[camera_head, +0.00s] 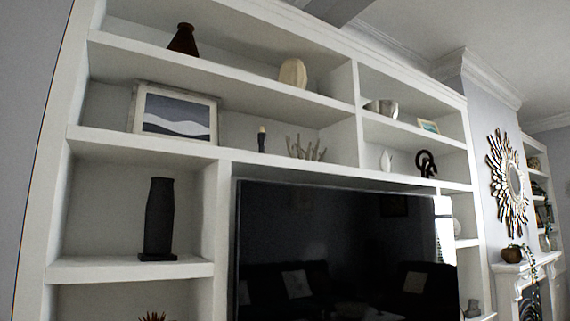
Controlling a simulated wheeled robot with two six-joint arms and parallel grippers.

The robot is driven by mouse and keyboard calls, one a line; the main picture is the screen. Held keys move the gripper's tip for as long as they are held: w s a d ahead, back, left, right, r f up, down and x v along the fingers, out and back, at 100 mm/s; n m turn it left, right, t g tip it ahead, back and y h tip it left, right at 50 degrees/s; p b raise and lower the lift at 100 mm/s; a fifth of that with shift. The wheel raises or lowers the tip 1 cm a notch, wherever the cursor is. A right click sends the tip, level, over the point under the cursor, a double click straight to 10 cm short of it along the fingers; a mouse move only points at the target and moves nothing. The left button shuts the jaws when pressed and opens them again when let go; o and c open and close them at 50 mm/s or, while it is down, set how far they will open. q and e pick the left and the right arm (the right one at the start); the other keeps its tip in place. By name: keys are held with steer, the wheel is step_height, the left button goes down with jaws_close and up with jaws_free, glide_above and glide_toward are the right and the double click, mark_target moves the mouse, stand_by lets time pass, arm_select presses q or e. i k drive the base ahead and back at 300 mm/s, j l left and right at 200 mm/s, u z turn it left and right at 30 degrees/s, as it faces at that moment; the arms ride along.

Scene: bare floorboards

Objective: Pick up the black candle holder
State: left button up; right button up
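A small dark upright object with a pale top, which looks like the black candle holder (262,142), stands on the middle shelf of the white shelving unit. It is between the framed picture and a pale branching ornament (307,151). A taller black vase-like piece (159,220) with a square base stands on a lower shelf at left; I cannot tell whether it is also a candle holder. Neither of my grippers is in view.
The white shelf boards (240,82) hold a framed picture (175,114), a dark brown vase (183,41), a pale round ornament (293,73) and a black looped sculpture (426,164). A large dark television (340,255) fills the lower middle. The floor is out of view.

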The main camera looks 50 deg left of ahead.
mark_target(262, 137)
steer(key=i+u, duration=0.4)
steer(key=i+l+u, duration=0.2)
steer(key=u, duration=0.25)
steer(key=i+l+u, duration=0.6)
steer(key=u, duration=0.2)
steer(key=l, duration=0.1)
